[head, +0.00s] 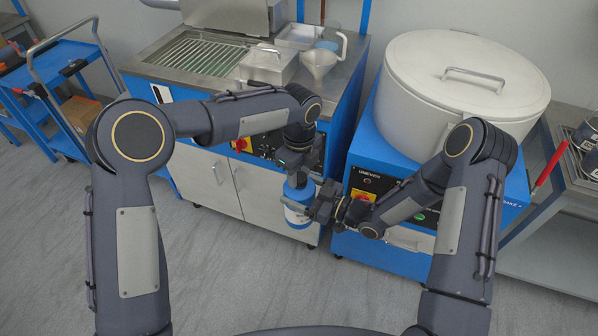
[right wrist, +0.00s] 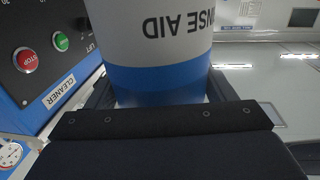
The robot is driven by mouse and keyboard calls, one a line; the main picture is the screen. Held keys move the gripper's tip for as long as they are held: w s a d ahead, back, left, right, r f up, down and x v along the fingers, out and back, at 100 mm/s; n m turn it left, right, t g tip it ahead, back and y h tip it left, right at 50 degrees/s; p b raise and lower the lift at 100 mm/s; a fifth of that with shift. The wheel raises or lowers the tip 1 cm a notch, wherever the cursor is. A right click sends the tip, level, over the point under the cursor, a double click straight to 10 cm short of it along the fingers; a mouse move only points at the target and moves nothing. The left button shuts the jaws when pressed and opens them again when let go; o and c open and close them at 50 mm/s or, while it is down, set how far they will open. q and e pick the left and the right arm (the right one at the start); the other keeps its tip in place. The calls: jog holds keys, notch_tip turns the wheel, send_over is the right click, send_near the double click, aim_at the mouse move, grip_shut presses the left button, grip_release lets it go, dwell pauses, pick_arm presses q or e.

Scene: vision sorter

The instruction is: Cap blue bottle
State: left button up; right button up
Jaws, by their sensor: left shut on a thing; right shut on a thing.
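The blue bottle (head: 296,216) is held upright in front of the cabinets, blue at the top with a white label. It fills the top of the right wrist view (right wrist: 155,45), where upside-down lettering ending in "NSE AID" and a blue band show. My right gripper (head: 309,209) is shut around the bottle's body from the right. My left gripper (head: 296,176) is directly above the bottle's top, pointing down, and is shut on what seems to be the cap. The fingers hide the cap, and I cannot tell whether it touches the bottle's neck.
A blue-framed sink unit (head: 205,180) with a steel top stands behind, carrying a funnel (head: 319,62). A large lidded drum machine (head: 455,85) stands behind right. A blue cart (head: 75,60) is at left and a steel bench (head: 565,240) at right. The floor in front is clear.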

pick_arm(q)
jog(key=m, duration=1)
jog(key=shift+m, duration=0.4)
jog(key=m, duration=0.5)
jog(key=shift+d+f+m, duration=0.1)
jog(key=shift+f+m, duration=0.05)
jog(key=shift+m, duration=1.65)
jog(key=o, duration=0.9)
jog(key=shift+o, duration=0.2)
